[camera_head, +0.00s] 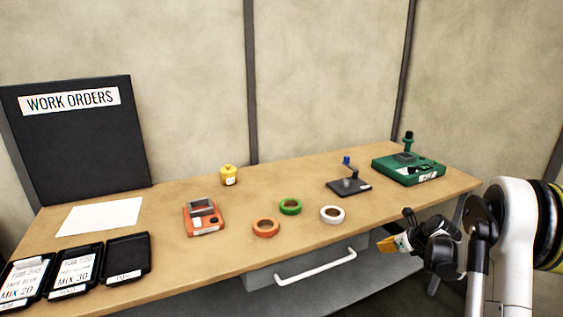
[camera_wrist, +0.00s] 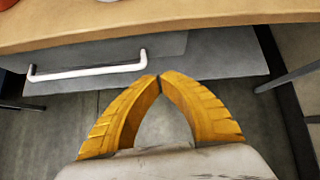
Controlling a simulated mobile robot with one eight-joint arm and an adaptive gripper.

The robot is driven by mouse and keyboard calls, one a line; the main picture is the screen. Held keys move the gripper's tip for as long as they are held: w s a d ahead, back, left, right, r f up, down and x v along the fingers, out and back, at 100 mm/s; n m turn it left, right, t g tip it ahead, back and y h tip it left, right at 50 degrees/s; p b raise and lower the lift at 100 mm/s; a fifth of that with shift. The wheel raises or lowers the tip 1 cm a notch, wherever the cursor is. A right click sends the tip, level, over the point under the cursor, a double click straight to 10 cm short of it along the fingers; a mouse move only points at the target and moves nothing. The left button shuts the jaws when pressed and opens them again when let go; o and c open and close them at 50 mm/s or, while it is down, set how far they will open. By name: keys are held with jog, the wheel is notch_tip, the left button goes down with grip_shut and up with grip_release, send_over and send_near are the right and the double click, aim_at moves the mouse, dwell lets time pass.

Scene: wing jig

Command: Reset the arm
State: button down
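My gripper (camera_head: 388,243) is at the right in the head view, in front of the table's front edge and to the right of the drawer handle. In the wrist view its two yellow fingers (camera_wrist: 160,78) meet at the tips, with nothing between them. Behind the fingers the wrist view shows the table edge (camera_wrist: 200,22), a grey drawer front and the floor. The arm is folded near my body at the right.
The wooden table (camera_head: 240,235) holds a red device (camera_head: 203,218), a yellow pot (camera_head: 228,176), tape rolls in orange (camera_head: 265,227), green (camera_head: 290,206) and white (camera_head: 332,214), a black stand (camera_head: 349,186), a green device (camera_head: 408,170) and black trays (camera_head: 127,259). A white drawer handle (camera_head: 316,264) juts out.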

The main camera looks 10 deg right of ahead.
jog(key=s+a+r+n+g+h, duration=0.1)
jog(key=s+a+r+n, duration=1.3)
jog(key=a+r, duration=0.25)
jog(key=s+a+n+h, duration=0.1)
jog(key=s+a+n, duration=0.2)
jog(key=s+n, duration=0.5)
jog(key=s+a+n, duration=0.4)
jog(key=s+n, duration=0.5)
jog(key=s, duration=0.5)
jog(key=shift+s+r+h, duration=0.25)
jog(key=shift+s+h, duration=0.1)
jog(key=shift+h, duration=0.05)
